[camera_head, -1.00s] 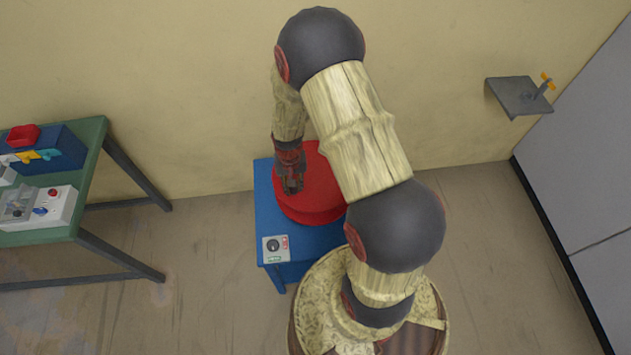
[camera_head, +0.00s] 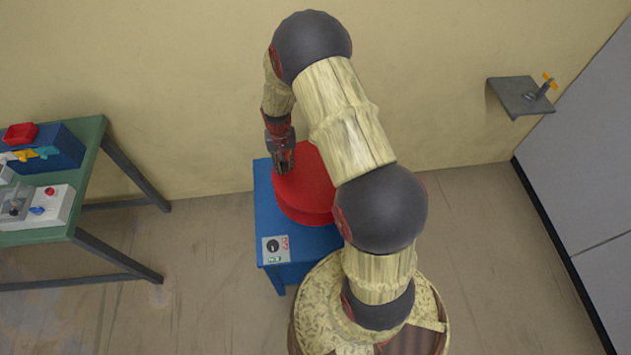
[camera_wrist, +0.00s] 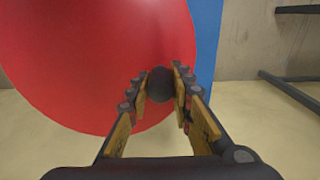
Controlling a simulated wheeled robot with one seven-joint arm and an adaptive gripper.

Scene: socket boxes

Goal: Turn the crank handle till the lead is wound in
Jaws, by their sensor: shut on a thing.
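A red round drum (camera_head: 308,188) sits on top of a blue stand (camera_head: 262,210). In the wrist view the red drum face (camera_wrist: 90,50) fills the upper left. A dark round knob, the crank handle (camera_wrist: 160,84), stands at the drum's edge between my fingers. My gripper (camera_wrist: 160,88) is shut on this handle. In the head view my gripper (camera_head: 283,165) is over the far left part of the drum. My arm hides the drum's right side. I cannot make out the lead in either view.
A panel with a dark dial (camera_head: 274,246) is at the stand's front left. A green table (camera_head: 88,150) with several boxes stands at the left. A small grey wall shelf (camera_head: 515,98) holds an orange-handled tap. The floor between table and stand is clear.

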